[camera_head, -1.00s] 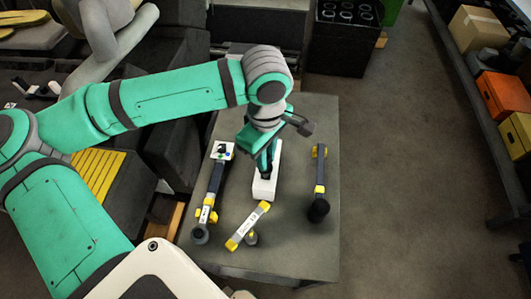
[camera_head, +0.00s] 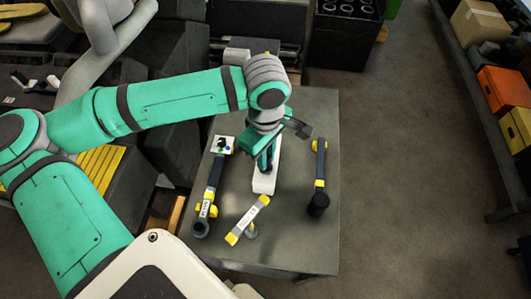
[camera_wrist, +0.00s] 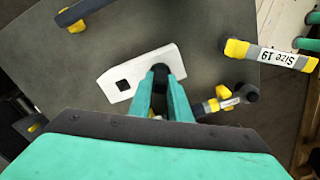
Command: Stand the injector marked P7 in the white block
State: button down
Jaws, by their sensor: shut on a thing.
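The white block (camera_head: 263,184) lies on the grey table under my gripper (camera_head: 265,162). In the wrist view the block (camera_wrist: 112,92) shows an empty square hole near its left end. My gripper (camera_wrist: 161,84) is shut on a dark, round-topped piece (camera_wrist: 160,72) at the block's right part. Its marking is not readable, so I cannot tell that it is the P7 injector. The fingers hide its lower part, and I cannot tell whether it sits in a hole or is just above the block.
A yellow-ended tool labelled Size 19 (camera_head: 248,220) lies in front of the block. A long dark tool (camera_head: 213,180) lies left, another (camera_head: 320,165) right. The grey table (camera_head: 290,240) is clear at its front right.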

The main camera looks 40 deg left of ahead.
jog(key=shift+f, duration=0.25)
jog(key=c, duration=1.6)
grip_release()
jog(key=shift+o, duration=0.2)
jog(key=shift+r, duration=0.1)
notch_tip(320, 180, up, 9)
jog(key=shift+w, duration=0.1)
jog(key=shift+r, duration=0.8)
